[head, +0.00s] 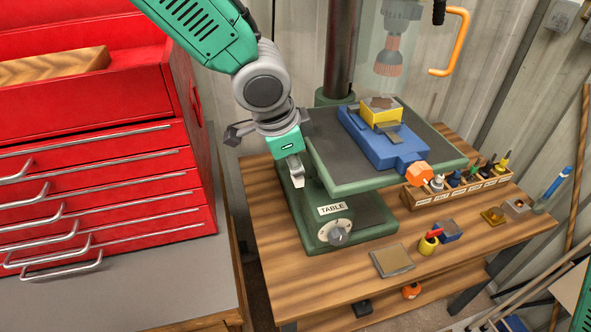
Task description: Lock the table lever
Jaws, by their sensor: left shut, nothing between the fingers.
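A green drill press stands on a wooden bench. Its green-rimmed table (355,186) carries a blue vise (385,145) with a yellow block on it. On the front of its base, a "TABLE" label (331,209) sits above a pale round dial with a grey knob-like lever (339,236). I cannot tell the lever's exact setting. My left gripper (297,180) is shut and empty. It points down near the left edge of the press table, above and left of the label and apart from the lever. My right gripper is not in view.
A red tool chest (100,200) with several drawers stands left. A wooden rack (455,188) of small bottles sits right of the press. Bare bench lies left of the base.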

